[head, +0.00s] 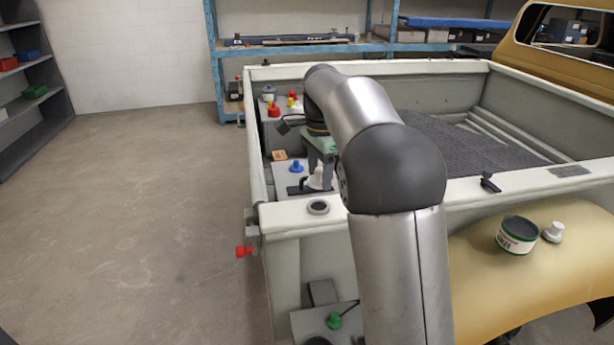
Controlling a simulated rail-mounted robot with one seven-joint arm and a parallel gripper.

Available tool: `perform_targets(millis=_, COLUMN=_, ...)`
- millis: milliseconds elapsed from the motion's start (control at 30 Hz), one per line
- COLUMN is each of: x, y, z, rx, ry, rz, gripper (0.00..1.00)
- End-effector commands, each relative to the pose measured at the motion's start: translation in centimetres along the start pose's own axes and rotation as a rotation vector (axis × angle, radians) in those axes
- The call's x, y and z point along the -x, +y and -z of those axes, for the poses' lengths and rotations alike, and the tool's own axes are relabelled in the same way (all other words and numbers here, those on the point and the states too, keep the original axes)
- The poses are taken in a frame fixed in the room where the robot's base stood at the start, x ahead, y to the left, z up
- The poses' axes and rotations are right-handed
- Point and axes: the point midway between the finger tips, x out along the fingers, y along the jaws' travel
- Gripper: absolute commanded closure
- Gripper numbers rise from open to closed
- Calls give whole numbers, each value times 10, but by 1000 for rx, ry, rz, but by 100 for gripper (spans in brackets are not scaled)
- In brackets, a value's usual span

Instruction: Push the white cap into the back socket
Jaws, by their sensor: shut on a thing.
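My gripper (321,168) points down inside the near left part of the truck bed, left of my arm. It is shut on a white cap (316,181), which sits low over a grey panel (285,178). I cannot tell whether the cap touches the panel or is in a socket. The fingertips are small and partly hidden by the arm. No socket under the cap is visible, and I cannot make out which one is the back socket. A second white cap-like piece (553,232) stands on the yellow fender.
A blue cap (297,166) stands on the panel left of my gripper. A dark ring (318,207) lies on the near rim. Red caps (274,110) stand farther back. A tin (517,235) sits on the fender. A green cap (334,321) is low in front. The left floor is clear.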

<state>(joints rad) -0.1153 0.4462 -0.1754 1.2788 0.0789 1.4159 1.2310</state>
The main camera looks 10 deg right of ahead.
Motion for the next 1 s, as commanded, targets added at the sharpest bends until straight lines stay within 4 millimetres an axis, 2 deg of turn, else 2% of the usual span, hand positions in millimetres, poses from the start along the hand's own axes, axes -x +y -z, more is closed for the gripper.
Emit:
perform_targets(millis=267, x=-15, y=0, z=0, rx=-1, ry=0, rz=0, gripper=70)
perform_targets(millis=700, x=-55, y=0, z=0, rx=0, ry=0, rz=0, gripper=70)
perform_targets(millis=1000, x=-64, y=0, z=0, rx=0, ry=0, rz=0, gripper=70)
